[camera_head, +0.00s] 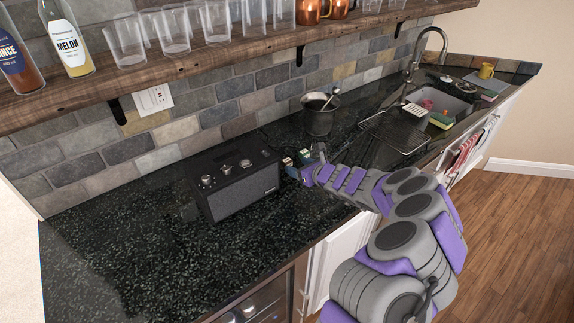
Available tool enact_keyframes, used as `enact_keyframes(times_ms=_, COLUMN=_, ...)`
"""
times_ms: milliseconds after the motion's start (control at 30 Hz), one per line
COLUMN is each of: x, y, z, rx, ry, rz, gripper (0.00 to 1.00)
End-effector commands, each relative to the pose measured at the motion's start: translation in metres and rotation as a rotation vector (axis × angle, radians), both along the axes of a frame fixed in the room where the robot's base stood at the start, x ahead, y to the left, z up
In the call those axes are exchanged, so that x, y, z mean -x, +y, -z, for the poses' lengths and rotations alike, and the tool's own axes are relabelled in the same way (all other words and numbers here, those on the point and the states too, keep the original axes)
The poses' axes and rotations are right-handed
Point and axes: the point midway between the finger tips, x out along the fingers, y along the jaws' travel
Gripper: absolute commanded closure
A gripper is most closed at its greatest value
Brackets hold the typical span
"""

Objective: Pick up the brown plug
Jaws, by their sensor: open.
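I cannot make out a brown plug for certain; a tiny pale brown spot shows at my gripper's tips, too small to identify. My gripper (297,161) is open at the end of my arm, low over the black speckled counter (120,240). It is just right of the black radio (238,178), close to its right side. The arm comes in from the lower right. What lies directly behind or under the fingers is hidden.
A white wall outlet (153,99) is on the tiled wall. A dark pot (319,117) with a ladle stands behind my gripper. A wire rack (397,131) and a sink (440,101) are to the right. A wooden shelf (220,52) with glasses hangs above. The left counter is clear.

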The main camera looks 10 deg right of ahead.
Motion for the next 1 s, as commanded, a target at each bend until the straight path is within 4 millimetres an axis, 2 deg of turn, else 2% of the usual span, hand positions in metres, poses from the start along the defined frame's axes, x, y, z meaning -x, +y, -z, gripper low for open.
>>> enact_keyframes(times_ms=67, x=-0.007, y=0.005, z=0.008, rx=0.004, ry=0.004, rz=-0.002, gripper=0.34)
enact_keyframes(times_ms=200, x=-0.017, y=0.010, z=0.010, rx=0.004, ry=0.001, rz=0.000, gripper=0.34)
enact_keyframes(times_ms=467, x=-0.028, y=0.015, z=0.017, rx=0.004, ry=0.001, rz=-0.001, gripper=0.34)
enact_keyframes(times_ms=733, x=-0.054, y=0.025, z=0.032, rx=0.006, ry=0.001, rz=0.000, gripper=0.34)
enact_keyframes(times_ms=1000, x=-0.062, y=0.032, z=0.033, rx=0.001, ry=0.001, rz=-0.001, gripper=0.34)
